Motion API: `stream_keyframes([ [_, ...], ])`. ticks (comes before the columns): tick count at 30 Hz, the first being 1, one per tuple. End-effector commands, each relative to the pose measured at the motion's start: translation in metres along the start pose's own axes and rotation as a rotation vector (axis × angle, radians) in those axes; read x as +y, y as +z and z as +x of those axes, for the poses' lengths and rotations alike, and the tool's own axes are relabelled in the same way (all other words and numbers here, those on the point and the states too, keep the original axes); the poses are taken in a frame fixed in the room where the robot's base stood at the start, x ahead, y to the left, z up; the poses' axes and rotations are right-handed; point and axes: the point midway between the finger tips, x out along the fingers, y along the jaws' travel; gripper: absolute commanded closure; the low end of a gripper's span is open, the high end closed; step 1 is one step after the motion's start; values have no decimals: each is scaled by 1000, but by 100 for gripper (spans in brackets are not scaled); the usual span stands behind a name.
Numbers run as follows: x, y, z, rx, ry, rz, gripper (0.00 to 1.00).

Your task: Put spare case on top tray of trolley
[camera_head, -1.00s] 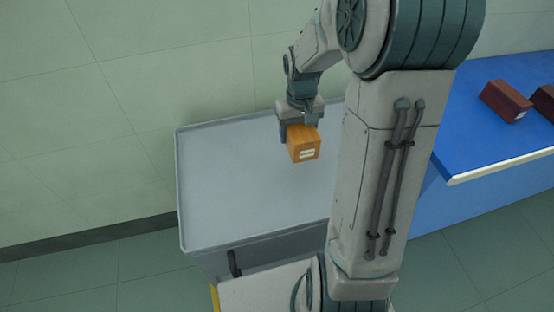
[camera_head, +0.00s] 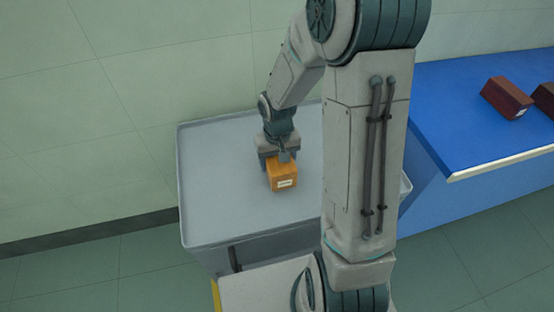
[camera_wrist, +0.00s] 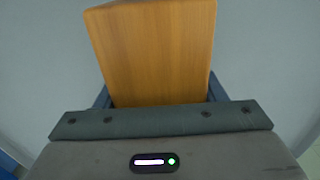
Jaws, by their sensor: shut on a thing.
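The spare case is an orange-brown wooden box (camera_head: 283,177) with a small white label on its front face. My gripper (camera_head: 279,160) is shut on it from above. The case is over the middle of the grey top tray (camera_head: 215,215) of the trolley, very low; I cannot tell whether it touches the surface. In the wrist view the case (camera_wrist: 155,50) fills the space between the jaws, with the grey tray surface (camera_wrist: 265,50) around it. My arm covers the right part of the tray.
A blue bench (camera_head: 450,120) stands to the right with a dark red box (camera_head: 507,97) and another at the picture's edge. The tray has a raised rim and is otherwise clear where visible. A tiled wall (camera_head: 90,100) runs behind the trolley.

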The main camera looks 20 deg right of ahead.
Motion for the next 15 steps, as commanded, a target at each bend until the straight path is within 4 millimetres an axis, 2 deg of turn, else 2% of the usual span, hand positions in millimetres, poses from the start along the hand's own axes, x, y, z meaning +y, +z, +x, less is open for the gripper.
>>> stream_keyframes([
  [6,0,0,4,1,0,0,69],
  [7,0,0,4,1,0,0,31],
  [9,0,0,3,0,0,0,15],
  [15,0,0,3,0,0,0,15],
])
